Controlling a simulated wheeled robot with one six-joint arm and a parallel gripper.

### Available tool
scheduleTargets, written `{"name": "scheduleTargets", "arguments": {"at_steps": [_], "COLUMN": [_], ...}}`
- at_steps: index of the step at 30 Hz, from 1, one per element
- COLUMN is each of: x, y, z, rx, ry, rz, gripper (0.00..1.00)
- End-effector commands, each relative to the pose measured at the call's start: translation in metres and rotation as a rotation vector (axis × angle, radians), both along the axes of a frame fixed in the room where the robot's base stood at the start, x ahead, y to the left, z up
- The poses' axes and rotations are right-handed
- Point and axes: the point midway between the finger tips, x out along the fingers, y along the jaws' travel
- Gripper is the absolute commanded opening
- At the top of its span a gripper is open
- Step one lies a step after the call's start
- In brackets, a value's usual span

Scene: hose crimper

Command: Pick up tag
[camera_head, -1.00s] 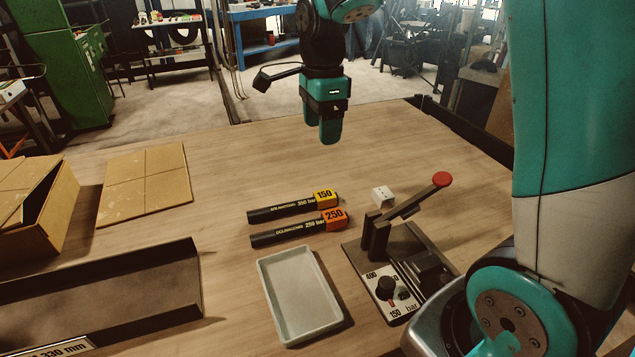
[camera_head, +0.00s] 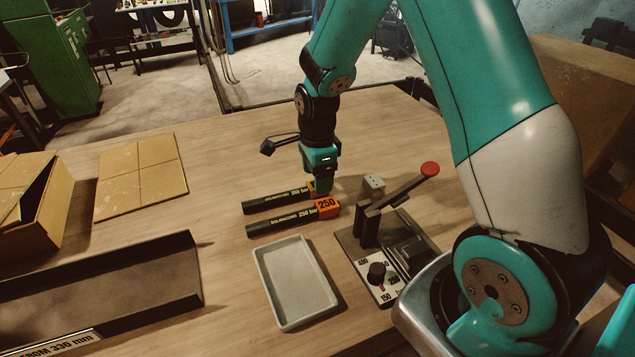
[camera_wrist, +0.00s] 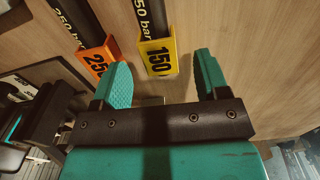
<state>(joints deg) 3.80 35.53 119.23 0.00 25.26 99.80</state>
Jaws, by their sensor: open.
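In the wrist view the orange tag (camera_wrist: 99,60) lies left of my left finger.
The crimper (camera_head: 387,250) with its red-knobbed lever (camera_head: 430,169) stands close right of the hoses. A small grey block (camera_head: 374,185) is behind it. An empty pale tray (camera_head: 293,283) lies in front. A cardboard box (camera_head: 40,215) and dark trough (camera_head: 150,285) stand left.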

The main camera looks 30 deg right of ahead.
Motion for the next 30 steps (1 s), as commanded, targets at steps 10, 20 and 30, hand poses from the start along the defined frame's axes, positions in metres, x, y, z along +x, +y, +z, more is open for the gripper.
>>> {"name": "scheduleTargets", "arguments": {"at_steps": [10, 20, 30], "x": [0.0, 0.0, 0.0], "y": [0.0, 0.0, 0.0], "z": [-0.025, -0.025, -0.023], "rx": [0.0, 0.0, 0.0], "ry": [-0.001, -0.001, -0.002], "rz": [0.001, 0.001, 0.001], "gripper": [0.68, 0.16, 0.15]}}
